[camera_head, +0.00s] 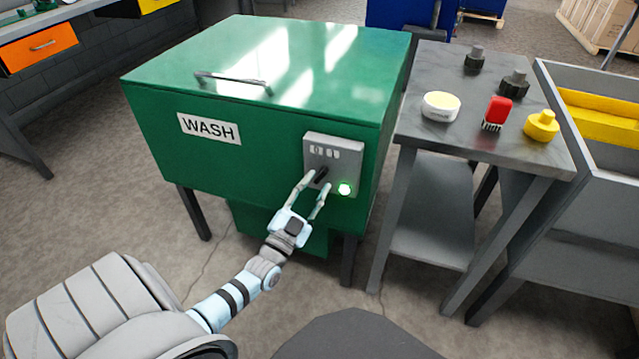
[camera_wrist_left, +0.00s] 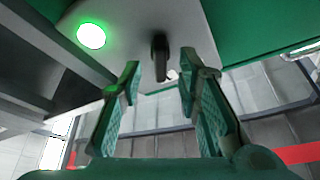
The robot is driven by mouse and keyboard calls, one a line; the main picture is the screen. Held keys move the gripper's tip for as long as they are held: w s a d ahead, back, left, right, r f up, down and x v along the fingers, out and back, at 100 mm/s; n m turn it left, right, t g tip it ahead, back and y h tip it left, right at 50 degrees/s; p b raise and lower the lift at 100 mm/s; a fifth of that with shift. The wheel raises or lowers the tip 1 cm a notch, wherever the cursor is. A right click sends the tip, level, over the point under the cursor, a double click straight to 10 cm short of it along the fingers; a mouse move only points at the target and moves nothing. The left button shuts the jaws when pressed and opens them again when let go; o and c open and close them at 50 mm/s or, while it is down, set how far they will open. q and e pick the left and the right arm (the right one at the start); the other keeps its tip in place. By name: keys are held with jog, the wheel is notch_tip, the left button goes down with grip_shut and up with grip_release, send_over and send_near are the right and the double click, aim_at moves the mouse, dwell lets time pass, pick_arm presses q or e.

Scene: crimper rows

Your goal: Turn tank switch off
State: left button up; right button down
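The green wash tank (camera_head: 270,150) has a grey switch panel (camera_head: 334,155) on its front right, with "0" and "1" marks. A black switch lever (camera_head: 321,176) sits below the marks, and a green lamp (camera_head: 344,188) is lit beside it. My left gripper (camera_head: 309,183) is open at the panel, with one finger on each side of the lever in the head view. In the left wrist view the lever (camera_wrist_left: 160,57) stands beyond and between the open fingertips (camera_wrist_left: 160,75); I see no contact. The lamp (camera_wrist_left: 91,36) glows there too. My right gripper is not in view.
A grey side table (camera_head: 430,125) stands right of the tank, holding a white-and-yellow round piece (camera_head: 441,106), a red brush (camera_head: 496,113), a yellow knob-like piece (camera_head: 541,126) and black knobs. A grey bin (camera_head: 600,200) stands further right. The floor before the tank is clear.

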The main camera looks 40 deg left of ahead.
aim_at(321, 176)
pick_arm(q)
jog(key=shift+x, duration=1.25)
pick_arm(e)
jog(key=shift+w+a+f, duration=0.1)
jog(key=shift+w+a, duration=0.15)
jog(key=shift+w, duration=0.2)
pick_arm(q)
jog(key=shift+c, duration=0.3)
grip_shut()
